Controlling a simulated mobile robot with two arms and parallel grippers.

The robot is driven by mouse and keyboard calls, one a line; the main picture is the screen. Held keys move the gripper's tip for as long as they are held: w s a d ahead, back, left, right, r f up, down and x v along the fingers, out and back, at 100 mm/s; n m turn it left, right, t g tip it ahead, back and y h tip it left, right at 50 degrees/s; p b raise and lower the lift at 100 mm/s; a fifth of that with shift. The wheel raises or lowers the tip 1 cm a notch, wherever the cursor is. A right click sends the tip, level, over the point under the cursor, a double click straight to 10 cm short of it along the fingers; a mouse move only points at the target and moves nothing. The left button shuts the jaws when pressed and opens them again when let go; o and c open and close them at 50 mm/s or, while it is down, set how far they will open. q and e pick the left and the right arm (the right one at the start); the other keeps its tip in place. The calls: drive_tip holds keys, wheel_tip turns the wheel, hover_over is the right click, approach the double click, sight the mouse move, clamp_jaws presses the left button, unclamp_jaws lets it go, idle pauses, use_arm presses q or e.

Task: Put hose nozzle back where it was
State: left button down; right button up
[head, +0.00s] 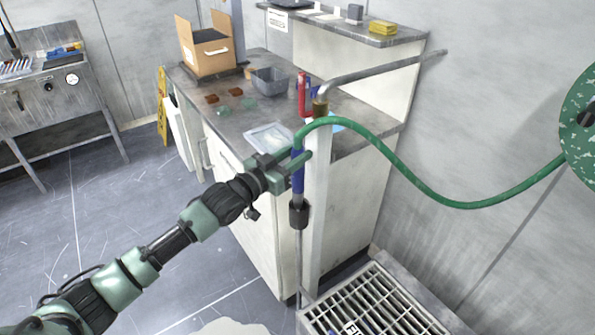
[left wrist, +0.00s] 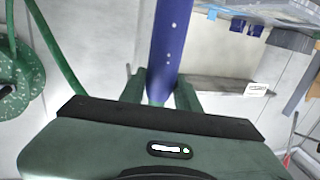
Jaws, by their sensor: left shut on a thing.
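The hose nozzle (head: 298,184) has a blue grip and hangs upright, with the green hose (head: 400,172) arching from its top. My left gripper (head: 298,164) is shut on the blue grip. In the left wrist view the blue grip (left wrist: 168,45) stands between the two green fingers (left wrist: 158,90). A black collar (head: 298,213) surrounds the nozzle's lower part, with a thin metal rod below it. The nozzle is close beside a pale post (head: 318,200); I cannot tell whether they touch. My right gripper is not in view.
The green hose reel (head: 578,130) is on the right wall. A metal pipe (head: 380,70) juts out above the post. A bench (head: 225,125) with a cardboard box (head: 207,52) and a grey bin (head: 270,80) stands behind. A floor grate (head: 375,305) lies below.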

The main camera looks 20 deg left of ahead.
sight(294, 175)
use_arm(q)
wheel_tip(294, 175, down, 5)
drive_tip(key=shift+f, duration=0.1)
drive_tip(key=shift+w+d+f+p, duration=0.15)
drive_tip(key=shift+f+p, duration=0.15)
drive_tip(key=shift+f, duration=0.1)
drive_tip(key=c, duration=1)
unclamp_jaws()
drive_tip(key=shift+f, duration=0.1)
drive_tip(key=v, duration=1.2)
drive_tip(key=shift+b, duration=0.4)
